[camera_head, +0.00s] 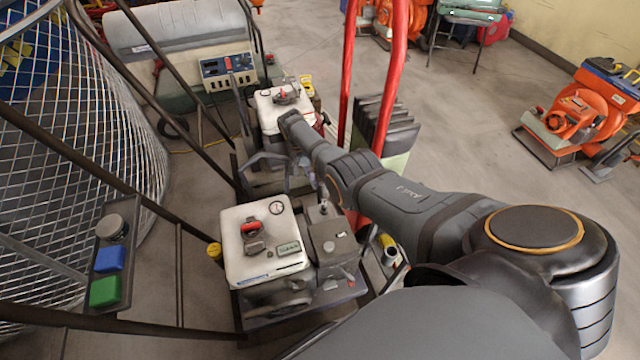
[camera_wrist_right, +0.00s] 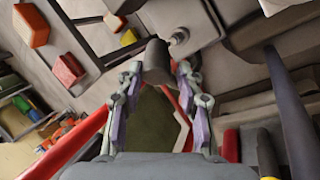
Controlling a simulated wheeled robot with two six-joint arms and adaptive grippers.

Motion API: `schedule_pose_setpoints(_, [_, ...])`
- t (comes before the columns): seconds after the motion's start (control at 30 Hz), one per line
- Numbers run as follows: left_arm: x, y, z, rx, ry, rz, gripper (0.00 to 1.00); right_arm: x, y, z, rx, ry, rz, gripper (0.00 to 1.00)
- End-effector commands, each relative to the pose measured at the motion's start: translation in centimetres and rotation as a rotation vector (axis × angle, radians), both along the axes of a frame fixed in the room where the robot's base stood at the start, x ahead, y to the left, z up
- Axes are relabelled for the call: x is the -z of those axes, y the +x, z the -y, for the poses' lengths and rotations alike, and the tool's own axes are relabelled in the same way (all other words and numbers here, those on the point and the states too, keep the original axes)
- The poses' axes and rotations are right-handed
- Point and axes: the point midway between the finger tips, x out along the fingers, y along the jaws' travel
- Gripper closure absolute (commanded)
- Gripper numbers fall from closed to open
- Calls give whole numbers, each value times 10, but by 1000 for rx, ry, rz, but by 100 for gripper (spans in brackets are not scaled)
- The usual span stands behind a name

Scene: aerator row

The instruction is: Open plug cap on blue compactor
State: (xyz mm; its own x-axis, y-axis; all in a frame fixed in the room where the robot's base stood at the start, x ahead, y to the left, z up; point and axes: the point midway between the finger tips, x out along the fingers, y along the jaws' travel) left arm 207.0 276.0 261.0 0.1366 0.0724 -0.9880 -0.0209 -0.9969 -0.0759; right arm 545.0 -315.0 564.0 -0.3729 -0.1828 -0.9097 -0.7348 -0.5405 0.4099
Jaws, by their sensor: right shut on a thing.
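My right gripper (camera_head: 288,178) is beyond the near white-topped engine (camera_head: 262,240) in the head view, with its fingers pointing down at the machines. In the right wrist view its two fingers (camera_wrist_right: 157,85) are closed on a dark grey cylinder, which looks like the plug cap (camera_wrist_right: 157,62). I see no clearly blue compactor body, so I cannot tell which machine is the blue one. My left gripper is not in view.
A second white-topped engine (camera_head: 285,103) stands behind. Red upright handles (camera_head: 396,70) rise close to my right arm. Dark handle bars and a wire cage (camera_head: 90,130) crowd the left. Orange machines (camera_head: 585,115) stand far right, with open floor before them.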

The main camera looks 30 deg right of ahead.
Motion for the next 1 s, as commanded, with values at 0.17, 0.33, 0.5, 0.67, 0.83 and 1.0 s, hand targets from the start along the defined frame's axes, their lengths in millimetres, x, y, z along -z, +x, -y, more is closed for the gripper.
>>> schedule_pose_setpoints(0.17, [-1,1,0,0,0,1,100,1,-3,2,4,-4,-8,100])
schedule_pose_setpoints(0.33, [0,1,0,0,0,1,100,1,-3,2,4,-4,-8,100])
schedule_pose_setpoints(0.5, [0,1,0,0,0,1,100,1,-2,2,3,-4,-6,41])
schedule_pose_setpoints(0.67, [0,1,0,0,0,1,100,1,-1,1,2,-2,-3,41])
schedule_pose_setpoints(0.83, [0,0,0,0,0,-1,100,-2,1,0,1,-2,-1,41])
schedule_pose_setpoints(1.0, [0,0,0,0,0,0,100,-29,12,-5,0,-1,2,41])
